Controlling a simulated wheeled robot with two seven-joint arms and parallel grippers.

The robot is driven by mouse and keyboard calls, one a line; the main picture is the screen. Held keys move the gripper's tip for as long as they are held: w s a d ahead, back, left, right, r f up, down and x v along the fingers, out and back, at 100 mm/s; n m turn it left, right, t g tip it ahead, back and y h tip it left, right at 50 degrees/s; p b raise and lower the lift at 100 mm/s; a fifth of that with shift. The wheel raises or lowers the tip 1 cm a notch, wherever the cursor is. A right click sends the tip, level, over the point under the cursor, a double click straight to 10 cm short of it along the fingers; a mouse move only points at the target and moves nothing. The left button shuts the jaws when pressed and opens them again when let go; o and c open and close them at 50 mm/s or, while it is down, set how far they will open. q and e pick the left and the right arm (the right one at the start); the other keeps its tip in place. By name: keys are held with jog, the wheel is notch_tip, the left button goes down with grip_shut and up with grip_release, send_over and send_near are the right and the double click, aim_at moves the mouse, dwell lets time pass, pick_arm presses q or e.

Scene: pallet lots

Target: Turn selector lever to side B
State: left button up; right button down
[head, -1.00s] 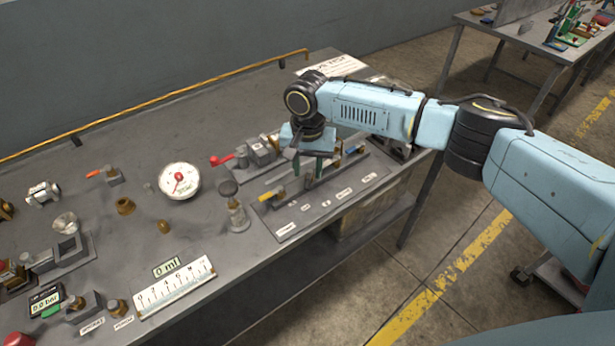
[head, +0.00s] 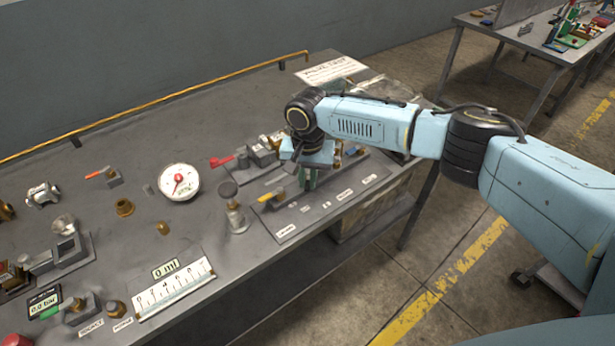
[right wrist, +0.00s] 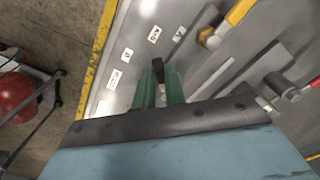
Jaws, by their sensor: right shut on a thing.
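My right gripper (head: 307,180) points down over the labelled plate (head: 290,226) near the bench's front edge. In the right wrist view its green fingers (right wrist: 160,84) are shut on a black lever (right wrist: 158,68), which appears to be the selector lever. The lever's tip shows between the fingers; its base is hidden by the gripper. In the head view my gripper hides the lever. Small white tags lie on the plate beside it, too small to read surely. My left gripper is in neither view.
A yellow-handled lever (head: 272,196) is just left of my gripper on the same plate. A red-handled valve (head: 224,161) stands behind it. A grey-capped post (head: 236,214) and a round gauge (head: 179,182) are further left. Open floor lies in front of the bench (head: 225,278).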

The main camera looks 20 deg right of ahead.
jog(key=n+p, duration=0.1)
jog(key=p, duration=0.4)
jog(key=shift+s+d+r+n+p, duration=0.2)
jog(key=shift+d+n+p, duration=0.1)
jog(key=shift+n+p, duration=0.1)
jog(key=shift+d+n+p, duration=0.2)
jog(key=shift+n+p, duration=0.4)
jog(key=shift+n, duration=0.1)
jog(key=n, duration=0.1)
jog(key=d+n+p, duration=0.1)
jog(key=n, duration=0.1)
jog(key=shift+d+f, duration=0.1)
jog(key=shift+f, duration=0.05)
jog(key=shift+w+d+n, duration=0.1)
jog(key=shift+d+n, duration=0.1)
jog(key=shift+n, duration=0.5)
jog(key=shift+w+d+n, duration=0.1)
jog(key=shift+d+n, duration=0.1)
jog(key=shift+n, duration=0.5)
jog(key=c, duration=1.5)
grip_release()
jog(key=shift+o, duration=0.2)
